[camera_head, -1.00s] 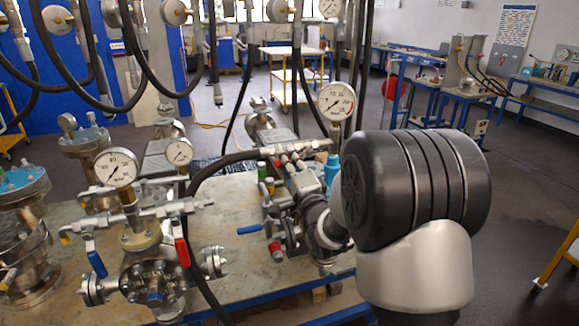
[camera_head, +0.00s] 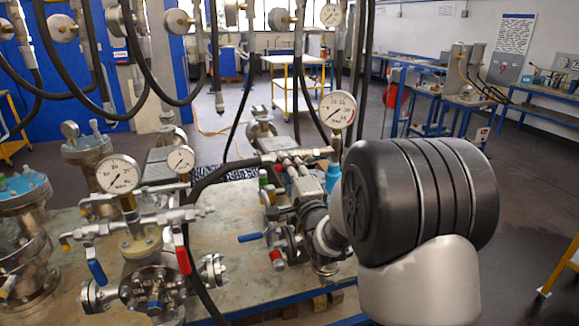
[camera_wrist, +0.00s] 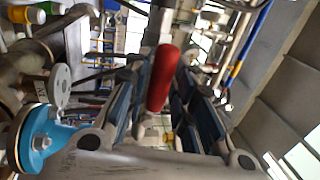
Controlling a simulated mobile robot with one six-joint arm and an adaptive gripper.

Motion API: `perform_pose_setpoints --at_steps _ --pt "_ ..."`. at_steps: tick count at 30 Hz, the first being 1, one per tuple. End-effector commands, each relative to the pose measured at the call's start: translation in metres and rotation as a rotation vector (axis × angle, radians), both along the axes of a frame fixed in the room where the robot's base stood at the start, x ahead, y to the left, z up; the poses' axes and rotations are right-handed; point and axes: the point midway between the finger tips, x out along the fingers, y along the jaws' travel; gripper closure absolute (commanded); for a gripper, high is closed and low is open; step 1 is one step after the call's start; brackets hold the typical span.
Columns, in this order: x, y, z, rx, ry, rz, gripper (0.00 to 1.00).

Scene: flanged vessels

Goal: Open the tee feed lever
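A red lever handle (camera_wrist: 163,78) stands in the middle of the wrist view. My gripper (camera_wrist: 162,72) is open, with one blue-grey finger on each side of the handle and visible gaps between. I cannot tell whether either finger touches it. In the head view, my arm's large black joint covers the right middle, and the gripper is hard to make out among the fittings. A tee-like pipe assembly with a pressure gauge (camera_head: 338,109) stands left of the arm. It carries a blue lever (camera_head: 250,238) and a small red handle (camera_head: 276,255). Which red handle is between the fingers is unclear.
The front flanged vessel (camera_head: 150,283) carries a blue lever (camera_head: 96,271), a red lever (camera_head: 183,260) and two gauges. Black hoses hang across the left and middle. A blue flange (camera_wrist: 38,140) lies close left in the wrist view. Open floor is on the right.

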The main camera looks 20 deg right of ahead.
Motion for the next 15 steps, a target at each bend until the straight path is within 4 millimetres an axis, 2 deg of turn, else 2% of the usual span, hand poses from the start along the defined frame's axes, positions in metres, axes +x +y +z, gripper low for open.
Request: perform_pose_setpoints --at_steps 5,15 --pt "0.0002 0.0002 0.0009 -0.002 -0.002 0.001 0.64" --pt "-0.0026 0.0002 0.0008 -0.003 -0.003 0.000 0.64"
